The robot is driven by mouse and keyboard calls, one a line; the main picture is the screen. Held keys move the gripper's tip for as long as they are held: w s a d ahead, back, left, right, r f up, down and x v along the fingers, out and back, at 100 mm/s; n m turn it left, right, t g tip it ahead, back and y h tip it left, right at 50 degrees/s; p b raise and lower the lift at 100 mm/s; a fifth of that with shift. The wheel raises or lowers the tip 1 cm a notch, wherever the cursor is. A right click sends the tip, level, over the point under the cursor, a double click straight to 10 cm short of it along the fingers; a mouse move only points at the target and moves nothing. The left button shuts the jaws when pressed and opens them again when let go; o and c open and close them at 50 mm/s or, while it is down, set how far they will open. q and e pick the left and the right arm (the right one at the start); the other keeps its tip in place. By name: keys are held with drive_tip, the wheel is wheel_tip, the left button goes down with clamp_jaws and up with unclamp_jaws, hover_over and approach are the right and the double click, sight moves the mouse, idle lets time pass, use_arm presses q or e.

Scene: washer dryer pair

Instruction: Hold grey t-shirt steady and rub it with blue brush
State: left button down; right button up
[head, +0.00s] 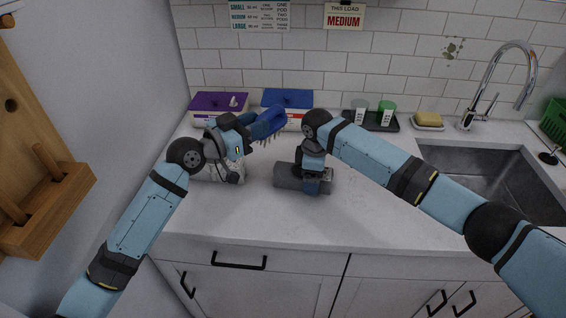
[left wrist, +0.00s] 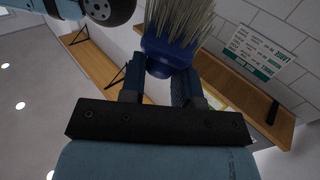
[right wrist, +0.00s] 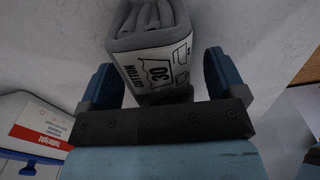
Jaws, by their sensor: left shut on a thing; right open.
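The blue brush (head: 268,122) is held above the counter, bristles hanging down in the head view. My left gripper (head: 245,122) is shut on it; the left wrist view shows the brush (left wrist: 172,48) between the fingers (left wrist: 158,80). The grey t-shirt (head: 287,177) lies folded into a compact bundle on the counter, right of and below the brush, apart from it. My right gripper (head: 312,184) is open over its right part. In the right wrist view the t-shirt (right wrist: 150,35), with a "cotton 30" label, sits between the spread fingers (right wrist: 156,80); my arm hides part of it.
A pale folded item (head: 226,171) lies behind my left wrist. A purple-lidded box (head: 215,103) and a blue-lidded box (head: 288,98) stand by the wall. A dark tray (head: 374,127) with small containers, a yellow sponge (head: 428,118) and the sink (head: 475,175) are at right. The front counter is clear.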

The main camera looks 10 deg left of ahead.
use_arm(q)
drive_tip(key=shift+w+a+r, duration=0.1)
drive_tip(key=shift+a+r, duration=0.05)
drive_tip(key=shift+r, duration=0.15)
use_arm(e)
drive_tip(key=r, duration=0.8)
drive_tip(key=shift+s+d+r, duration=0.3)
drive_tip(key=shift+s+d, duration=0.05)
use_arm(q)
drive_tip(key=shift+r, duration=0.15)
use_arm(e)
drive_tip(key=shift+r, duration=0.2)
